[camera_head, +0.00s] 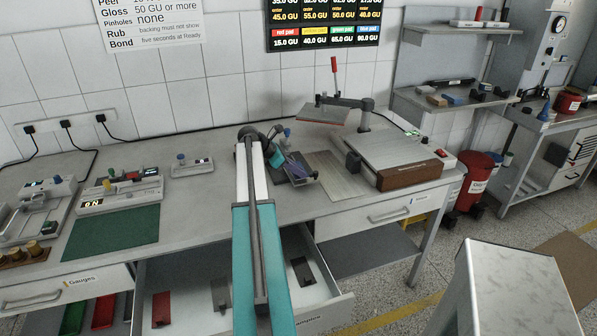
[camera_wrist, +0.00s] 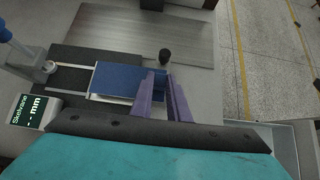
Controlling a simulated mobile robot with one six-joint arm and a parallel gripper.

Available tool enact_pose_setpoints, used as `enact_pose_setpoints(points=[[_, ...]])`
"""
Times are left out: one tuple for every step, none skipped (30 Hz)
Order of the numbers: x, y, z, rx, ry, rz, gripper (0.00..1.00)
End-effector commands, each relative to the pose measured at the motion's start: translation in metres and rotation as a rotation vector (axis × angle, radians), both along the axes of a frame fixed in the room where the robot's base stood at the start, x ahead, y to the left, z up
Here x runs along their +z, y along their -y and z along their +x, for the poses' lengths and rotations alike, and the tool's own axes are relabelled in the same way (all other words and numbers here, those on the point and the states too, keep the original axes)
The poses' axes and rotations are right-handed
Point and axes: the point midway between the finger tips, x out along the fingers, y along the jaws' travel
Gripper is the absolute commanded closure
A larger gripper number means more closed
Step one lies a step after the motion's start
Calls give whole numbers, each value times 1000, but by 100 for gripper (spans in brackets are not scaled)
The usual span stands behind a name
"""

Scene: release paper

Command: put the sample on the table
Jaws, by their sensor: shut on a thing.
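The sample looks like a flat blue panel (camera_wrist: 118,82) lying at a dark gauge with a small display (camera_wrist: 34,112) in the wrist view. My gripper (camera_wrist: 161,75) has two purple fingers at the panel's right end. They are shut on that end, though the contact is partly hidden. In the head view my gripper (camera_head: 296,165) is low over the same gauge, on the long grey table (camera_head: 200,200). A black knob (camera_wrist: 164,57) stands just beyond the fingertips.
A grey board (camera_head: 325,172) and a wood-sided block (camera_head: 400,160) lie right of the gauge. A green mat (camera_head: 112,232) and several instruments are to the left. An open drawer (camera_head: 190,275) juts out below. A red bin (camera_head: 475,182) stands at right.

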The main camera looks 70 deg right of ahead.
Motion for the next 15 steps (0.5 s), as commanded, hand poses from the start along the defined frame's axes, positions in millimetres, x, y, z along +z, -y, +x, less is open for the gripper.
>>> enact_pose_setpoints(points=[[-4, 0, 0, 0, -1, 1, 100], [-6, 0, 0, 0, -1, 1, 100], [-9, 0, 0, 0, 0, 0, 100], [-11, 0, 0, 0, 0, 0, 100], [-12, 0, 0, 0, 0, 0, 100], [-13, 0, 0, 0, 0, 0, 100], [-14, 0, 0, 0, 0, 0, 100], [-14, 0, 0, 0, 0, 0, 100], [-14, 0, 1, 0, 0, 0, 100], [-14, 0, 1, 0, 0, 0, 100], [-14, 0, 1, 1, 0, -1, 100], [-14, 0, 1, 1, 0, -1, 100], [-14, 0, 1, 1, 0, -1, 100], [-14, 0, 1, 1, 0, -1, 100], [-15, 0, 1, 1, 0, -1, 100]])
